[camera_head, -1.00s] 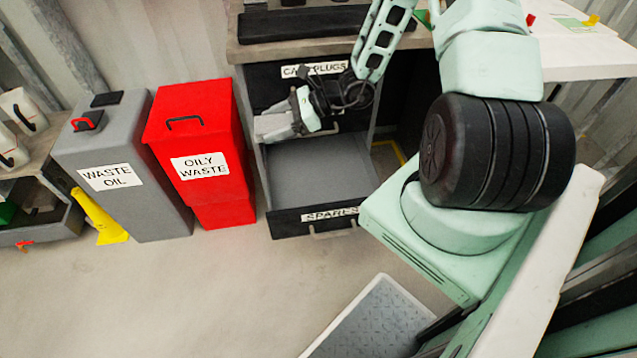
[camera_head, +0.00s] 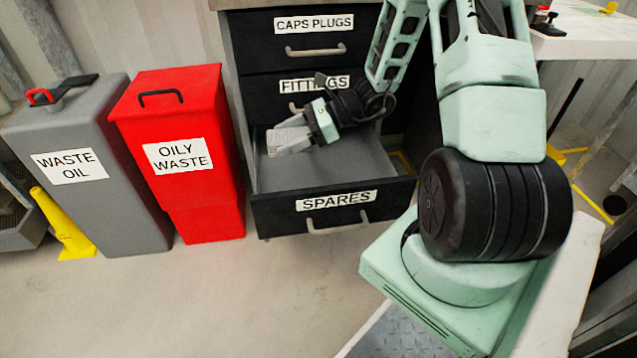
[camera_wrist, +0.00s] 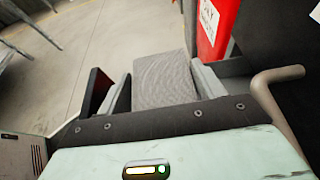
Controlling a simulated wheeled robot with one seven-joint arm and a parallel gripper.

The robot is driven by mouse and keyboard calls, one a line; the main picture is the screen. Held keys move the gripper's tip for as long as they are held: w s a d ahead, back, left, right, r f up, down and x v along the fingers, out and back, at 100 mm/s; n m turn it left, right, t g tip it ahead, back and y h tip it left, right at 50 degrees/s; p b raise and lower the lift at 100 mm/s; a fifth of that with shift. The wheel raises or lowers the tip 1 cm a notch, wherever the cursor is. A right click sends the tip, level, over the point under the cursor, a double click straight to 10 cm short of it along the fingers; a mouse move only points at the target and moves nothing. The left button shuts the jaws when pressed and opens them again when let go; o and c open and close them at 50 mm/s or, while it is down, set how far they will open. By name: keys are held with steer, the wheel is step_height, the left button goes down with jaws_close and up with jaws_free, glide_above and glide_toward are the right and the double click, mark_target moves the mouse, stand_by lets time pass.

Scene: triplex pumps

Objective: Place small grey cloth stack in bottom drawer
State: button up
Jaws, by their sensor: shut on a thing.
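The small grey cloth stack (camera_wrist: 165,80) is held between the two fingers of my gripper (camera_wrist: 160,88) in the wrist view. In the head view my gripper (camera_head: 292,141) is shut on the cloth stack (camera_head: 284,135), above or just inside the bottom drawer. The bottom drawer (camera_head: 375,199), labelled SPARES, is pulled open and its visible grey floor is bare. I cannot tell whether the stack touches the drawer floor. Part of the drawer's inside is hidden behind my gripper and wrist.
The FITTINGS drawer (camera_head: 268,92) and CAPS PLUGS drawer (camera_head: 262,51) above are shut, with handles protruding. A red OILY WASTE bin (camera_head: 205,190) and grey WASTE OIL bin (camera_head: 105,205) stand to the left. A yellow cone (camera_head: 62,228) stands by them. Floor in front is clear.

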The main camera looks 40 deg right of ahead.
mark_target(293, 187)
step_height(293, 187, down, 14)
steer(key=b, duration=0.7)
steer(key=shift+r, duration=0.25)
steer(key=shift+f, duration=0.2)
steer(key=o, duration=1)
steer(key=shift+r, duration=0.2)
steer(key=shift+s+d+r+p, duration=0.15)
steer(key=shift+d+r+p, duration=0.05)
steer(key=shift+p, duration=0.1)
steer(key=p+v, duration=0.5)
steer(key=v, duration=0.6)
steer(key=shift+s+d, duration=0.1)
steer(key=shift+d, duration=0.1)
